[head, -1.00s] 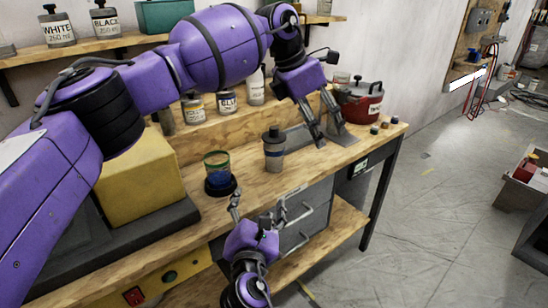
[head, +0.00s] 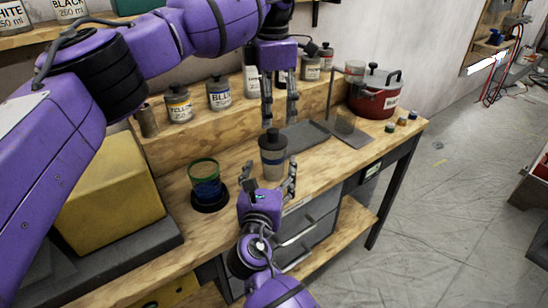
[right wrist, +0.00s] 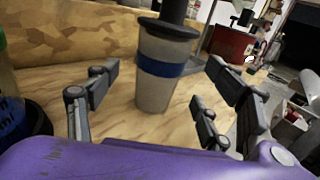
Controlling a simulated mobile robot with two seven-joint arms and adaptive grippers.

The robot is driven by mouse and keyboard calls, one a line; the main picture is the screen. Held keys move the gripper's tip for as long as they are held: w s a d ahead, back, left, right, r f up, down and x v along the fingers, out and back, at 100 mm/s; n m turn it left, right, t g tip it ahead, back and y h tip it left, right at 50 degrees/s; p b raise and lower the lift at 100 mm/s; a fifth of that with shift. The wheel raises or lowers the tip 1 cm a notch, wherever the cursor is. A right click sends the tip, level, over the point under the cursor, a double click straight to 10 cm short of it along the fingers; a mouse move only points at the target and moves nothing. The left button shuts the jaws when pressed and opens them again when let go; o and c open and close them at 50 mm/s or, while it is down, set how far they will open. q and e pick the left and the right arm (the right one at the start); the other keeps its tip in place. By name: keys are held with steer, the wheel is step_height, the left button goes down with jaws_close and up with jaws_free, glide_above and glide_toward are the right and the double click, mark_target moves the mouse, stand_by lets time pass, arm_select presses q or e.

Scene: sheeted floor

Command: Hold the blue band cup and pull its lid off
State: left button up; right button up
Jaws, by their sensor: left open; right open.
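The blue band cup (head: 272,163) stands upright on the wooden workbench, a grey-beige cup with a blue band. Its dark lid (head: 272,139) with a raised knob is on top. In the right wrist view the cup (right wrist: 157,84) stands beyond and between my right fingers, with the lid (right wrist: 168,27) at the top edge. My right gripper (head: 272,182) is open on the near side of the cup, low, with fingers either side of it. My left gripper (head: 279,112) is open and points down above and just behind the lid, apart from it as far as I can tell.
A green-rimmed glass with blue contents (head: 204,180) stands on a black base left of the cup. Paint bottles (head: 219,94) line the raised shelf behind. A red pot (head: 375,93), a grey tray (head: 304,135) and small jars (head: 402,121) are to the right.

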mark_target(271, 164)
steer(key=shift+w+d, duration=0.2)
steer(key=shift+w, duration=1.15)
steer(key=shift+w+d, duration=0.2)
steer(key=shift+w, duration=1.15)
steer(key=shift+c, duration=0.5)
steer(key=c, duration=1.7)
steer(key=o, duration=1.7)
steer(key=shift+o, duration=0.2)
